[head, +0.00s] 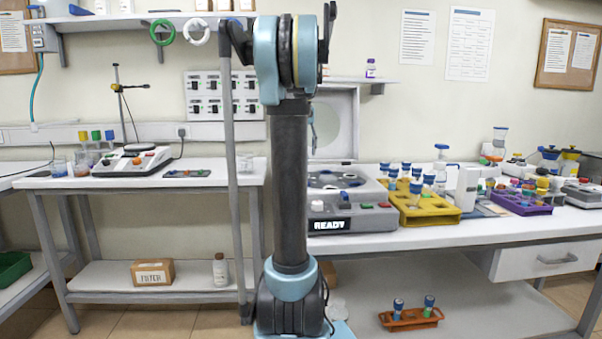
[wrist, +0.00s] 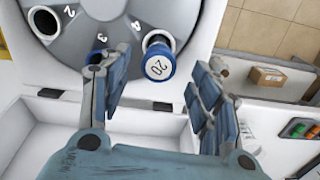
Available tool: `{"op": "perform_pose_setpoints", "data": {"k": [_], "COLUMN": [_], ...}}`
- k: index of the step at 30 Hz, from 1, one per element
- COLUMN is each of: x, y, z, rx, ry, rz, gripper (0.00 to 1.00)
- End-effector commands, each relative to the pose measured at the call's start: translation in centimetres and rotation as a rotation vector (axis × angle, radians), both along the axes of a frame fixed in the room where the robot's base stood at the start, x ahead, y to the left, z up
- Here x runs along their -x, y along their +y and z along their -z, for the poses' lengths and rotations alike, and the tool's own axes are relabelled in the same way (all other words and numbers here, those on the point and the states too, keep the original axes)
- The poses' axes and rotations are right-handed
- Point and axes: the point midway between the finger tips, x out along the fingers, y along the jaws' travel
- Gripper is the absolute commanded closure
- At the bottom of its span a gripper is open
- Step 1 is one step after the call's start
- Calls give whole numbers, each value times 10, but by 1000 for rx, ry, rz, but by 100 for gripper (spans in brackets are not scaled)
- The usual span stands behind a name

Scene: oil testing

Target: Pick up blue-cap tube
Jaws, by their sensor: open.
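A tube with a blue cap (wrist: 160,67), marked 20, shows in the wrist view, sitting tilted at a white-rimmed slot of the grey rotor near the number 4. My gripper (wrist: 162,80) is open, with one finger left of the cap and one right of it; a gap shows on both sides. The tube's body is mostly hidden by its cap. In the head view the grey centrifuge (head: 348,224) has its lid up and its display reads READY. Other blue-capped tubes (head: 416,188) stand in a yellow rack (head: 432,216). My gripper cannot be made out in the head view.
Another rotor slot (wrist: 46,22) near the number 2 looks empty. A purple rack (head: 522,208) stands right of the yellow one. An orange rack (head: 412,321) with blue-capped tubes is on the lower shelf. The raised lid (head: 333,125) stands behind the centrifuge.

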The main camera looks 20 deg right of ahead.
Motion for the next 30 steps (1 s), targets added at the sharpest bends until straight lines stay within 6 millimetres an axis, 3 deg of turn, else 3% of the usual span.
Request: {"op": "perform_pose_setpoints", "data": {"k": [12, 21, 28, 30], "x": [-2, -2, -2, -2], "y": [-2, -1, -1, 0], "z": [47, 51, 51, 51], "rx": [0, 0, 0, 0], "ry": [0, 0, 0, 0], "rz": [-1, -1, -2, -2], "gripper": [43, 43, 93, 93]}}
